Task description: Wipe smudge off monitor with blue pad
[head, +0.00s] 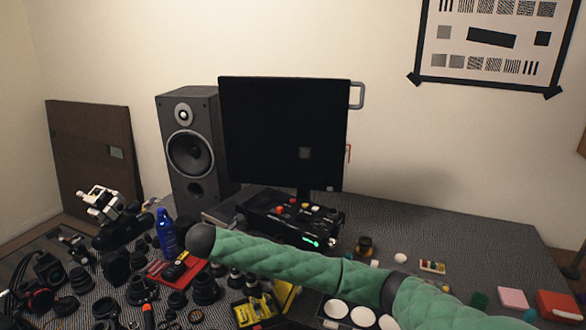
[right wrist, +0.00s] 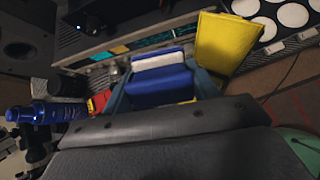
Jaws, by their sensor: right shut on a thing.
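The black monitor (head: 284,120) stands upright at the back of the table, its screen facing me. A small grey square smudge (head: 305,153) shows on the lower right part of the screen. In the right wrist view my right gripper (right wrist: 162,75) is shut on the blue pad (right wrist: 160,92), with one finger on each side. A white layer (right wrist: 158,61) shows along the pad's far edge. The pad is apart from the monitor screen, which the wrist view does not show. In the head view I cannot make out the right gripper or the pad. My left gripper is not in view.
A dark control box (head: 290,217) with lit buttons sits before the monitor, and a speaker (head: 190,150) stands left of it. A blue bottle (head: 165,232) and several lenses crowd the left. A yellow thing (right wrist: 222,43) is close beside the right gripper. The table's back right is clear.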

